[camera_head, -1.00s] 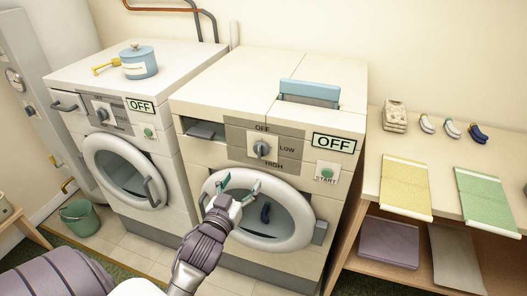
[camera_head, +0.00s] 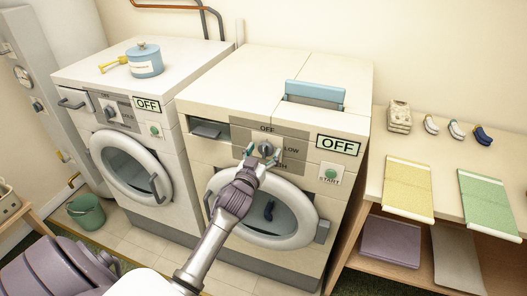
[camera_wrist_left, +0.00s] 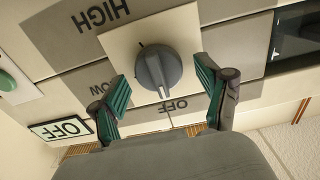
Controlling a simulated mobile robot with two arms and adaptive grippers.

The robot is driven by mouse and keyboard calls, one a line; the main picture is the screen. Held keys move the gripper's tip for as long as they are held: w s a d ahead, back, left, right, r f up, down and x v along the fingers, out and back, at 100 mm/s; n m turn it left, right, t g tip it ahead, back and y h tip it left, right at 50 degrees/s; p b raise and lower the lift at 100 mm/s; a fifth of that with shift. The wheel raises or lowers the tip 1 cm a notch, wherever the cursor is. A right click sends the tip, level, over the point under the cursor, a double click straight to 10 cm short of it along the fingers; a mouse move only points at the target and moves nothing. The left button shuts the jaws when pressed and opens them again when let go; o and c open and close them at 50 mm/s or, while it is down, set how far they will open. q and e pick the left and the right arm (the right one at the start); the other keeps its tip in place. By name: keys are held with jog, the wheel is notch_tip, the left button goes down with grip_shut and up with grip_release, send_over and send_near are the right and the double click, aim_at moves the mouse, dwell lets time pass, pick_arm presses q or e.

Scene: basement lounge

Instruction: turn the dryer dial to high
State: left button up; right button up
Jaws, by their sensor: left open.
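The dryer (camera_head: 215,105) is the white front-loading machine in the middle of the head view. Its grey dial (camera_head: 265,148) sits on a light square plate among the OFF, LOW and HIGH labels. In the left wrist view, upside down, the dial (camera_wrist_left: 158,70) has its ridge lined up toward OFF. The dryer's display (camera_head: 338,145) reads OFF. My left gripper (camera_head: 262,156) is open in front of the dial. In the wrist view its green-padded fingers (camera_wrist_left: 160,80) stand on either side of the dial, with visible gaps. My right gripper is not in view.
A second machine (camera_head: 85,85) stands left, with a blue pot (camera_head: 145,62) on top. The dryer's start button (camera_head: 331,174) is right of the dial, its round door (camera_head: 305,215) below. A shelf (camera_head: 385,150) with folded cloths stands right.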

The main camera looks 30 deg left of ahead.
pick_arm(q)
jog(key=c, duration=1.1)
